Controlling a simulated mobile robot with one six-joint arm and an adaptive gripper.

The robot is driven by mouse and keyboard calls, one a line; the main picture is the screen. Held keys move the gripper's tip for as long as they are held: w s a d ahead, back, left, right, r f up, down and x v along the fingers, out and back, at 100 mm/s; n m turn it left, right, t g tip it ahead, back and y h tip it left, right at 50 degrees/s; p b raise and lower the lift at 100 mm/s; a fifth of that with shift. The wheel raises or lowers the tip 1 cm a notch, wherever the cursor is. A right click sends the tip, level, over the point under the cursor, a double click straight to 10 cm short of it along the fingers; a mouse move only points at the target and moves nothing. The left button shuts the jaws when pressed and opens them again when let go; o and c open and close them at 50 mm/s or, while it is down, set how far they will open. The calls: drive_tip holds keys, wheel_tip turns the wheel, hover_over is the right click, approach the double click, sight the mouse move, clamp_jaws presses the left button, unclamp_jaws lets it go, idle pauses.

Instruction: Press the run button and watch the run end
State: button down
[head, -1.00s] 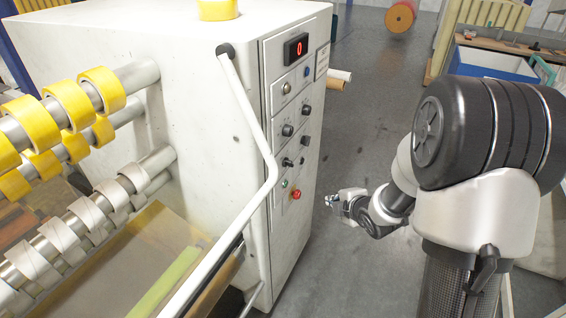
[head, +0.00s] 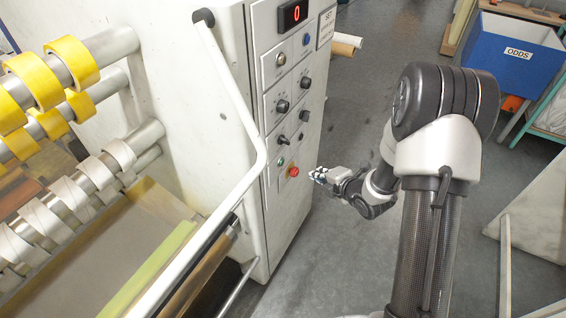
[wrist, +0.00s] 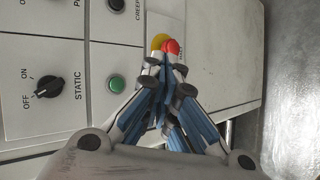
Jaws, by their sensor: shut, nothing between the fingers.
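The control panel (head: 271,100) is on the end face of the white machine. Its green button (head: 281,162) sits low on the panel, and it shows clear of my fingers in the wrist view (wrist: 116,84). A red button (head: 293,171) on a yellow base is just right of and below the green one. The red display (head: 296,14) at the panel top reads 0. My gripper (head: 316,172) is shut and empty, a little right of the red button. In the wrist view its fingertips (wrist: 166,62) overlap the red button (wrist: 171,46); I cannot tell whether they touch.
A white bent rail (head: 236,90) runs along the machine's left side of the panel. Yellow tape rolls (head: 73,60) sit on shafts at the left. A blue bin marked ODDS (head: 510,52) stands at the back right. The grey floor (head: 365,85) right of the machine is mostly clear.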

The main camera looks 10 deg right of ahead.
sight(282, 163)
drive_tip(key=w+a, duration=0.4)
drive_tip(key=a, duration=0.2)
drive_tip(key=shift+w+a+b, duration=0.2)
drive_tip(key=shift+w+b, duration=0.1)
idle(1.3)
drive_tip(key=shift+w+a+b, duration=0.25)
drive_tip(key=shift+a+b, duration=0.1)
drive_tip(key=shift+b, duration=0.1)
drive_tip(key=shift+w+a+b, duration=0.25)
drive_tip(key=shift+a+b, duration=0.05)
drive_tip(key=shift+a, duration=0.05)
idle(0.5)
drive_tip(key=shift+d, duration=0.1)
drive_tip(key=shift+s+d+b, duration=0.3)
drive_tip(key=shift+s+d, duration=0.2)
drive_tip(key=shift+d, duration=0.05)
drive_tip(key=shift+d, duration=0.1)
